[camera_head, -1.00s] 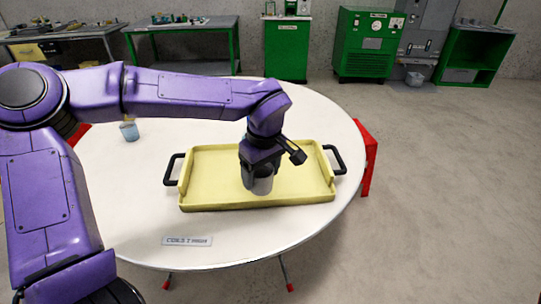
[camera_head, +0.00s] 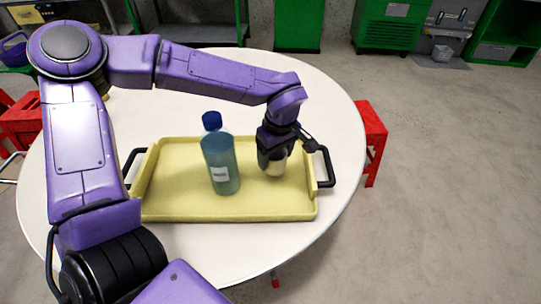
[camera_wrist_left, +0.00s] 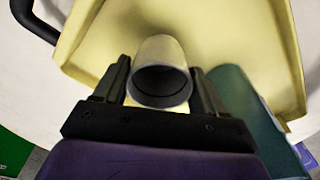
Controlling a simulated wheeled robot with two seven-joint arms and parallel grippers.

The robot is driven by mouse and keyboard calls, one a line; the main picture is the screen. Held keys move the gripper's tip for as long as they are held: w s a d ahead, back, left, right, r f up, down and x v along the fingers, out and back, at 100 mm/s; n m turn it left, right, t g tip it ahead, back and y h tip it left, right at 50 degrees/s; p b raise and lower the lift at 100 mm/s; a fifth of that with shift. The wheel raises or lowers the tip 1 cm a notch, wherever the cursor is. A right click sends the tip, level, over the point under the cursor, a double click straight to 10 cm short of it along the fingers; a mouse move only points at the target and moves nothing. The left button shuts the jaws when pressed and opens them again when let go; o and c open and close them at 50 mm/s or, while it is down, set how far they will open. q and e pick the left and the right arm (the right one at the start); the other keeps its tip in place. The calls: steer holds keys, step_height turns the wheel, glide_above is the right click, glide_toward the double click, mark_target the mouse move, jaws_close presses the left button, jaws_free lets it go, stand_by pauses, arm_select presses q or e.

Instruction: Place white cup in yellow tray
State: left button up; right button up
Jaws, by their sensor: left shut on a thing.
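The yellow tray (camera_head: 165,205) lies on the round white table. My left gripper (camera_head: 272,157) is over the right part of the tray and points down. It is shut on the white cup (camera_head: 273,168), whose lower part shows below the fingers. In the left wrist view the cup (camera_wrist_left: 162,60) sits between the two fingers (camera_wrist_left: 160,90), its dark round opening facing the camera. Whether the cup's base touches the tray cannot be told. My right gripper is not in view.
A blue-teal bottle (camera_head: 220,165) with a dark blue cap stands upright in the tray, left of the cup; it is close beside the gripper in the left wrist view (camera_wrist_left: 245,110). The tray has black handles (camera_head: 325,165). A red stool (camera_head: 372,140) stands right of the table.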

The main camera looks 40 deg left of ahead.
arm_select(q)
step_height(320, 180, down, 3)
steer(key=shift+s+r, duration=0.1)
steer(key=shift+r, duration=0.05)
steer(key=shift+a, duration=0.1)
steer(key=o, duration=1.1)
steer(key=r, duration=0.4)
steer(key=d+r+p, duration=0.1)
steer(key=r, duration=0.7)
steer(key=shift+s+d+p, duration=0.25)
steer(key=shift+s+p, duration=0.05)
